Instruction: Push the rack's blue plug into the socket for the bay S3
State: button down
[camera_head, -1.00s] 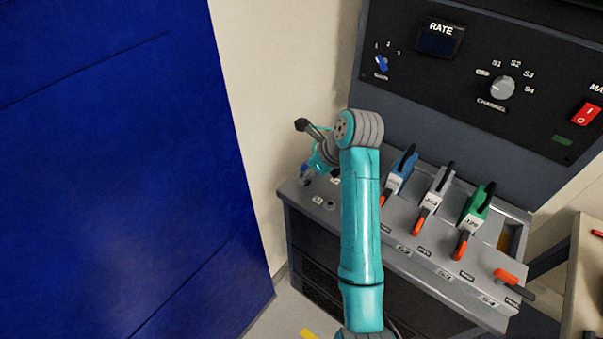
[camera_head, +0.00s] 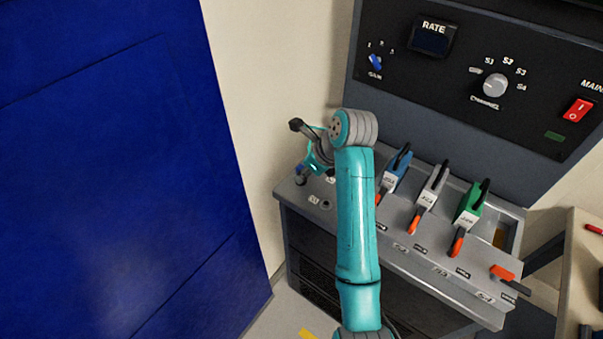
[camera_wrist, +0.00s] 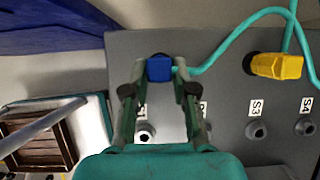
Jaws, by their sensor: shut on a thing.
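The blue plug (camera_wrist: 159,68) is between the fingertips of my gripper (camera_wrist: 160,84) in the wrist view, with a teal cable running from it to the right. My gripper is shut on it. The plug is above the row of sockets in the picture, left of the S3 socket (camera_wrist: 257,130), which looks empty under its S3 label. In the head view my gripper (camera_head: 313,163) is over the left end of the grey bench, and the blue plug (camera_head: 300,168) shows small there. I cannot tell the plug's height above the panel.
A yellow plug (camera_wrist: 278,66) with a teal cable sits above the S3 and S4 sockets. The S4 socket (camera_wrist: 305,127) is at the right. Blue, grey and green modules with orange handles stand right of my arm. A blue door (camera_head: 110,170) fills the left.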

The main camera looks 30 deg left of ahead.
jog(key=shift+r, duration=1.15)
dwell(0.6)
jog(key=shift+r, duration=2.85)
